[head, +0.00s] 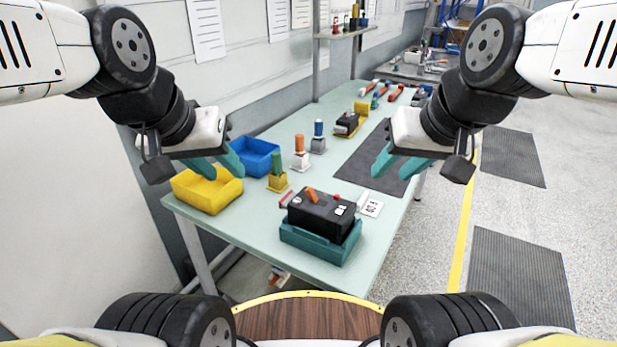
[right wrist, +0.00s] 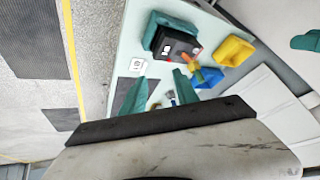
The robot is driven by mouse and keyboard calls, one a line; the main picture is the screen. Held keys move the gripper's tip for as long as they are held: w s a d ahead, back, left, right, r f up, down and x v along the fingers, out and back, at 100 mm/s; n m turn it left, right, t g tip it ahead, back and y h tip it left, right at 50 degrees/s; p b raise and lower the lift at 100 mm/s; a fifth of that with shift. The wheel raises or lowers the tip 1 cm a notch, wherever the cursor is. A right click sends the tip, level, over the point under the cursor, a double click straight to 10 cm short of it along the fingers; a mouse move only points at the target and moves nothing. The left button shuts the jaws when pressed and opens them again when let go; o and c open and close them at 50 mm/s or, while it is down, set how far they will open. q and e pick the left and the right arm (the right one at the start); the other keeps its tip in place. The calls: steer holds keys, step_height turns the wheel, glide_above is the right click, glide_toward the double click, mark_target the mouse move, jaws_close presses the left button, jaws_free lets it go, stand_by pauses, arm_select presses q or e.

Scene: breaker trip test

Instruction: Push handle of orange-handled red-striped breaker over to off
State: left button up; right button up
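A black breaker (head: 320,217) with an orange handle (head: 311,194) sits in a teal holder (head: 303,244) at the near end of the table. Its handle leans to the left. A small red mark shows on its top, but I cannot clearly make out a stripe. The breaker also shows in the right wrist view (right wrist: 179,43). My left gripper (head: 222,172) is open and empty, above and left of the breaker near the yellow bin. My right gripper (head: 390,176) is open and empty, above and right of the breaker. Neither touches it.
A yellow bin (head: 207,192) and a blue bin (head: 256,156) stand at the left edge. Green-, orange- and blue-topped tools stand behind the breaker. Another black unit (head: 346,122) sits in a yellow holder farther back. A dark mat (head: 368,160) lies at right. A printed card (head: 371,208) lies beside the breaker.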

steer(key=shift+o, duration=0.2)
steer(key=n+g+h, duration=0.6)
steer(key=n+g, duration=0.2)
steer(key=n, duration=0.3)
glide_toward(310, 188)
steer(key=f, duration=0.1)
steer(key=x, duration=0.7)
steer(key=shift+s+d+f, duration=0.2)
steer(key=shift+d+f, duration=0.05)
jaws_close()
